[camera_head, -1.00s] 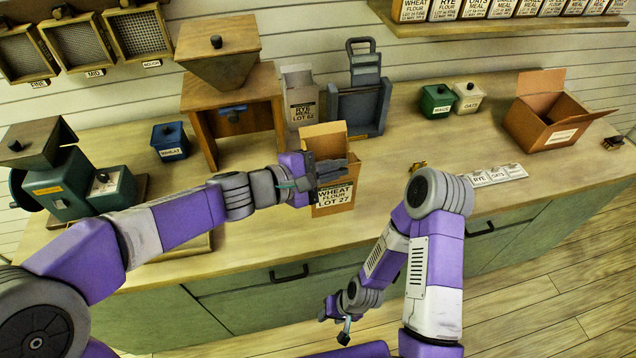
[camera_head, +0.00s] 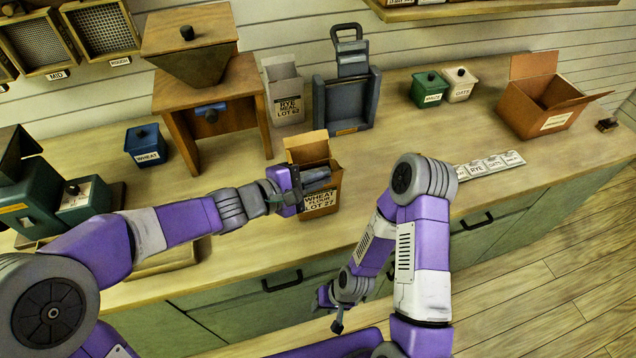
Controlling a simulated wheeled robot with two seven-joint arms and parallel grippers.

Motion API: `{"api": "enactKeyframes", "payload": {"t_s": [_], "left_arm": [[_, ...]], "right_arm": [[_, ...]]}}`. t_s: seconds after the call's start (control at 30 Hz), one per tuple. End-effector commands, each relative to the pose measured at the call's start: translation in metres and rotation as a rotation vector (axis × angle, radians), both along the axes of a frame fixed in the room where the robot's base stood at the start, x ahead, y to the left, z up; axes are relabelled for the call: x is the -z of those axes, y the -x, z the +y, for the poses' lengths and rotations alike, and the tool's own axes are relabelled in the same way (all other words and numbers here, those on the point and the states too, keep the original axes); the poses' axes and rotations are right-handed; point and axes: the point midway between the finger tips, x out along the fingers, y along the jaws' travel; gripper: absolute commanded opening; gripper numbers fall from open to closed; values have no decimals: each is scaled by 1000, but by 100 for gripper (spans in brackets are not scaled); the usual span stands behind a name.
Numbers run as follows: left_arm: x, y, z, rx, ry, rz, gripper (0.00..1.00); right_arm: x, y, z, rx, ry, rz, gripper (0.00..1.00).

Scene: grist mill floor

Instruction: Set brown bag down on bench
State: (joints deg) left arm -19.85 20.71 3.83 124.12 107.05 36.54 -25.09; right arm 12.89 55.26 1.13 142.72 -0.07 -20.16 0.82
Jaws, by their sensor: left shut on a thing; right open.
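The brown bag (camera_head: 320,203) is an open-topped paper bag labelled wheat flour, lot 27. It is upright, over the front part of the wooden bench (camera_head: 400,140). My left gripper (camera_head: 316,179) is shut on its upper part from the left, and its fingers cover some of the front. The bag's base is at or close to the bench top; I cannot tell whether it touches. My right gripper (camera_head: 337,322) is open and empty, low in front of the bench's cabinet doors.
A grey rye meal bag (camera_head: 286,98) and a grey sealing device (camera_head: 346,100) stand behind. A wooden hopper mill (camera_head: 205,90) and blue wheat tin (camera_head: 146,146) are left. White label cards (camera_head: 490,165) and an open carton (camera_head: 545,100) are right.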

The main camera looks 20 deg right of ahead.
Motion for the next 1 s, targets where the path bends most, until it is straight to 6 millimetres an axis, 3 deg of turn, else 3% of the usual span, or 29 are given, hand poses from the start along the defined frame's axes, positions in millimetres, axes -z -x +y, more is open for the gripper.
{"api": "enactKeyframes", "payload": {"t_s": [0.3, 0.5, 0.8, 1.0], "left_arm": [[8, 0, 0, 0, 3, -7, 0], [9, 0, 0, -1, 1, -3, 32], [8, 0, 2, -1, 2, -3, 32], [1, 7, 26, -5, 2, -4, 32]], "right_arm": [[3, 0, 0, 0, 0, 0, 43], [3, 0, 0, 0, 0, 0, 43], [3, 0, 0, 0, 0, -1, 43], [-2, 0, 0, 0, 0, 0, 43]]}}
